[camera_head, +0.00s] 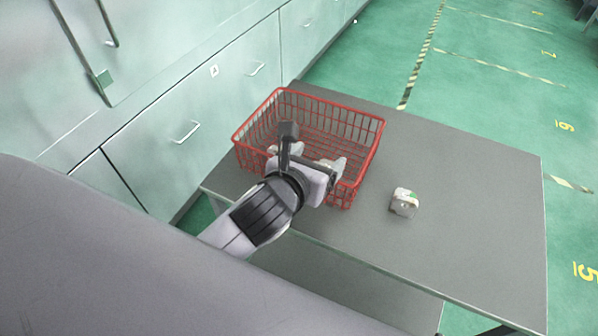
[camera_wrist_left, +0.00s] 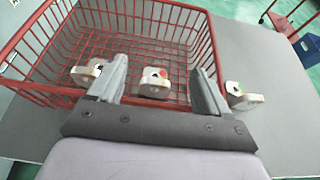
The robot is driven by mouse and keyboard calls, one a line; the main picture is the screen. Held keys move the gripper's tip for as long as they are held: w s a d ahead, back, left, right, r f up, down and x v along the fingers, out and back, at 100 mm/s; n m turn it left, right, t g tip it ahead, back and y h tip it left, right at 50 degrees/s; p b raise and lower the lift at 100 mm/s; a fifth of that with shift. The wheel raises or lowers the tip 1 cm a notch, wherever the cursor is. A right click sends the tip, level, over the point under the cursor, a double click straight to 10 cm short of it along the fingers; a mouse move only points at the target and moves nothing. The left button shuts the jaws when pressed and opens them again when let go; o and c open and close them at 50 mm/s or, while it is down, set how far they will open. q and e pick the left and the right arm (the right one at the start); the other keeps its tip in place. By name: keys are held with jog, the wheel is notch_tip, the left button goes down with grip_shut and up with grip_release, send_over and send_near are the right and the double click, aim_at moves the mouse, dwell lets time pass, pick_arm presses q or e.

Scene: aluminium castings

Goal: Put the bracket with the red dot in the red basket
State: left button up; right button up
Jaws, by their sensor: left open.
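The red basket (camera_head: 331,104) is a wire basket on the grey table; it also shows in the left wrist view (camera_wrist_left: 208,50). The white metal bracket with the red dot (camera_wrist_left: 153,84) lies inside the basket near its front wall. In the head view, a pale casting (camera_head: 336,165) shows beside my gripper, but its dot cannot be made out. My left gripper (camera_head: 309,165) is over the front part of the basket. In the left wrist view its fingers (camera_wrist_left: 160,68) are open and empty, with the red-dot bracket apart between and beyond them. My right gripper is not in view.
Another bracket with a dark mark (camera_wrist_left: 88,72) lies in the basket, left of the left finger. A bracket with a green dot (camera_head: 404,203) lies on the table (camera_head: 470,240), right of the basket. The table's right part is clear. Pale cabinets (camera_head: 220,80) stand behind at left.

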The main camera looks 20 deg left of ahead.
pick_arm(q)
jog(key=v, duration=0.8)
jog(key=shift+s+r, duration=0.25)
jog(key=shift+r, duration=0.05)
jog(key=s+a+f+n+g, duration=0.45)
jog(key=s+f+n, duration=0.25)
jog(key=n, duration=1)
jog(key=s+a+f+n+g, duration=0.4)
jog(key=s+f+n+g, duration=0.3)
jog(key=n, duration=1)
jog(key=w+d+f+t+h, duration=0.1)
jog(key=w+d+f+t, duration=0.2)
jog(key=w+f+t, duration=0.3)
notch_tip(320, 180, down, 4)
jog(key=t, duration=0.2)
jog(key=shift+d+t+h, duration=0.2)
jog(key=shift+t+h, duration=0.15)
jog(key=shift+h, duration=0.05)
